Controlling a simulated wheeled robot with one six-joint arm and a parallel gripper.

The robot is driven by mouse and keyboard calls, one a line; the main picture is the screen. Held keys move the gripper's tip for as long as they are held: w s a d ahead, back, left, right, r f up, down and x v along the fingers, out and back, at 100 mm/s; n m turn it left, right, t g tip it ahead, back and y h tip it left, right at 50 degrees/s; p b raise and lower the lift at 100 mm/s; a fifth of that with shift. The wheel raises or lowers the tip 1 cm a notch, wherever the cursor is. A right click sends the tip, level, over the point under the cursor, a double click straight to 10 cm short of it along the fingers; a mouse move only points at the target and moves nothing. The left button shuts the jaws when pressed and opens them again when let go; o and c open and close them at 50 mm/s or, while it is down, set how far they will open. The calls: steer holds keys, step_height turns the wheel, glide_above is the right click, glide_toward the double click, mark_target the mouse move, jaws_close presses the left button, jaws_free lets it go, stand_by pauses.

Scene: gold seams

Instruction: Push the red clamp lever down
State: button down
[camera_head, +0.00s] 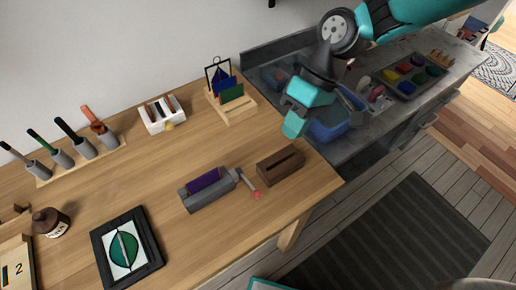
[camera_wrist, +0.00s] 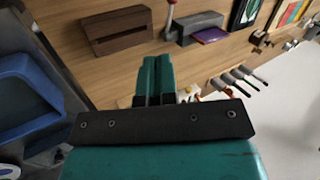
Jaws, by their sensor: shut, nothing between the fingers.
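The grey clamp (camera_head: 222,184) lies on the wooden table with a purple piece (camera_head: 203,182) in it. Its lever, a pale arm with a red end (camera_head: 257,196), sticks out from the clamp's right end. In the wrist view the red end (camera_wrist: 171,2) is at the top edge, beside the clamp (camera_wrist: 202,22). I cannot tell the lever's exact tilt. My gripper (camera_head: 293,128) is shut and empty, above and apart from the lever, toward the sink side. Its teal fingers also show together in the wrist view (camera_wrist: 154,70).
A brown slotted wooden block (camera_head: 280,165) stands right of the lever, close to it. A black-framed picture (camera_head: 127,247) lies at the front left. A wooden stand (camera_head: 232,104), a white holder (camera_head: 162,114) and a tool rack (camera_head: 82,160) line the back. A blue basin (camera_head: 328,128) is at right.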

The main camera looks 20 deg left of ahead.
steer(key=p, duration=0.2)
glide_toward(249, 183)
steer(key=d+f, duration=0.1)
steer(key=s+d+f, duration=0.1)
steer(key=f, duration=0.1)
steer(key=shift+s, duration=0.25)
steer(key=shift+s+a+f+p, duration=0.25)
steer(key=shift+s+f+p, duration=0.1)
steer(key=shift+s, duration=0.1)
steer(key=shift+s+a+f+p, duration=0.2)
steer(key=shift+s+a+f, duration=0.15)
steer(key=shift+s, duration=0.15)
steer(key=shift+s+a+f, duration=0.2)
steer(key=shift+s+f, duration=0.2)
steer(key=shift+f, duration=0.05)
